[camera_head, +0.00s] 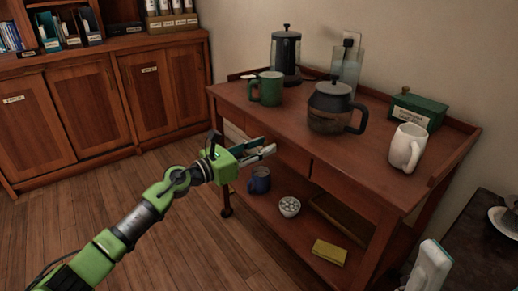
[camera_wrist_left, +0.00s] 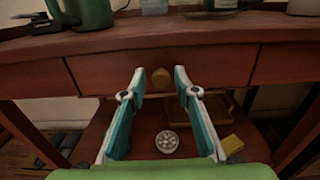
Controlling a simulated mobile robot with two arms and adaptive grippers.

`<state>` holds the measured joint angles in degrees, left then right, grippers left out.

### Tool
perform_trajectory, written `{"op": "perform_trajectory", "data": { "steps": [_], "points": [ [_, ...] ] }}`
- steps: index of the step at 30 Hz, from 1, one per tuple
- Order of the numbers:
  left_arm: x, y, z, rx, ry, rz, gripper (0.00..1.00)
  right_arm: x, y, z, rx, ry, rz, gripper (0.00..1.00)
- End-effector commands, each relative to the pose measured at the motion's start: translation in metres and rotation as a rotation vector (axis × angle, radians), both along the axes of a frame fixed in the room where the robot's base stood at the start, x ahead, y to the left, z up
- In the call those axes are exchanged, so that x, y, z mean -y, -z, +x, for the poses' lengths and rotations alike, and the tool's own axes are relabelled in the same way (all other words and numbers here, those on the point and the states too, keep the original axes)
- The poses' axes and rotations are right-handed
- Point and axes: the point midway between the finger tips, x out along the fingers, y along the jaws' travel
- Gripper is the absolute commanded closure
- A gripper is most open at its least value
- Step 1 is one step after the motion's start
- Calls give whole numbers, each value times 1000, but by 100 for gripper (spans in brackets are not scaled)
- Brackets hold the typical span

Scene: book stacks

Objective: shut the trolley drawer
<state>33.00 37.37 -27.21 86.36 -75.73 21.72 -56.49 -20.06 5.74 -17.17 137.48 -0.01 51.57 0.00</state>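The wooden trolley (camera_head: 365,115) stands against the wall, with drawer fronts under its top. In the left wrist view a drawer front (camera_wrist_left: 105,72) with a round brass knob (camera_wrist_left: 161,78) faces me. It looks about level with the frame, and I cannot tell whether a small gap is left. The drawer front also shows in the head view (camera_head: 293,156), partly behind my gripper. My left gripper (camera_head: 270,148) is open in front of it. Its fingertips are on either side of the knob, with no clear contact visible.
On the trolley top are a green mug (camera_head: 266,89), a coffee pot (camera_head: 331,108), a white mug (camera_head: 407,148) and a green box (camera_head: 418,111). Floor is free at left.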

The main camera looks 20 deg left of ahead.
Motion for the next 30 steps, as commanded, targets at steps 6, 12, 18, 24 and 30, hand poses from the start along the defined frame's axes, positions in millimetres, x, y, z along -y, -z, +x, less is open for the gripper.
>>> {"op": "perform_trajectory", "data": {
  "steps": [6, 12, 18, 24, 30],
  "points": [
    [1, 1, -1, -2, 2, 0, 66, 0, 0, 0, 0, 0, 0, 7],
    [-3, 2, -4, -5, 2, 2, 66, 0, -1, 0, 2, 0, 2, 7],
    [-21, 4, -29, -6, 3, 5, 66, 0, 0, 0, 1, 0, 1, 7],
    [-47, 4, -63, -7, 3, 2, 66, 0, 0, 0, 1, 0, 0, 7],
    [-64, 3, -85, -5, 4, 0, 66, 0, 0, 0, 1, 0, 0, 7]
  ]
}}
